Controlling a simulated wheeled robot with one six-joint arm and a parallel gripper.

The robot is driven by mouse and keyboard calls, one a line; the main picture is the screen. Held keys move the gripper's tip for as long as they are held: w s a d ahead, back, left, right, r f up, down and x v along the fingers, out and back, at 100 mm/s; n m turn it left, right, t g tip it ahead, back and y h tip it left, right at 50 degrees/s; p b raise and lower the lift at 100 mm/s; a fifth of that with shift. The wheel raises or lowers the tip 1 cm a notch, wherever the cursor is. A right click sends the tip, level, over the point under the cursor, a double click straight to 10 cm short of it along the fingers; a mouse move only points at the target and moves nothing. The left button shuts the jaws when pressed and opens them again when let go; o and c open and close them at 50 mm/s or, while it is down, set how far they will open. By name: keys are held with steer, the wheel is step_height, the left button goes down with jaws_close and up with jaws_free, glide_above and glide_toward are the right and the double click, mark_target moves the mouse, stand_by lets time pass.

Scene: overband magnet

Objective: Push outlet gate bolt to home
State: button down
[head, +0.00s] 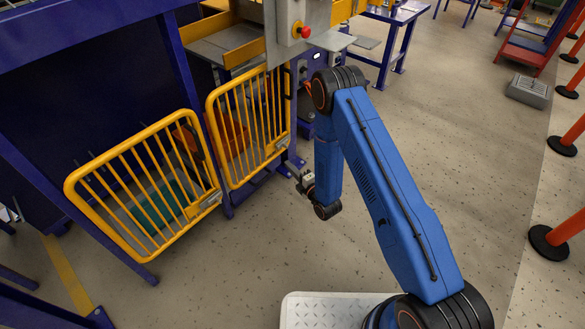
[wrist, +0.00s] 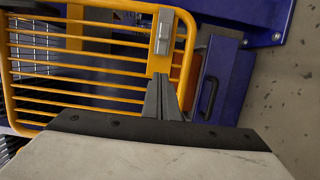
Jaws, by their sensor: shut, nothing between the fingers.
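Two yellow barred gates stand beside the blue frame in the head view, a left one (head: 140,185) and a right one (head: 250,125). The right gate has a small grey bolt (head: 277,146) by its free edge. In the wrist view a yellow gate (wrist: 95,45) carries a grey metal bolt block (wrist: 162,34) on its frame bar. My gripper (wrist: 162,82) is shut and empty, its tips pointing towards the bolt and appearing just short of it. In the head view my gripper (head: 302,182) is low, right of the right gate. I cannot tell whether the tips touch the gate.
A blue panel with a dark handle (wrist: 209,98) lies right of the gate in the wrist view. A grey control box with a red button (head: 302,31) hangs above the right gate. Open floor (head: 240,265) lies in front of the gates; orange posts (head: 573,130) stand at the right.

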mark_target(287, 141)
steer(key=w+a, duration=0.1)
steer(key=w, duration=0.3)
steer(key=w+a, duration=0.1)
steer(key=w, duration=0.2)
steer(key=shift+a, duration=0.3)
steer(key=shift+w+d, duration=0.45)
steer(key=shift+w, duration=0.25)
steer(key=shift+w+d, duration=0.65)
steer(key=shift+w, duration=0.2)
steer(key=shift+w+d, duration=0.65)
steer(key=shift+w, duration=0.2)
steer(key=shift+w+d+r, duration=0.1)
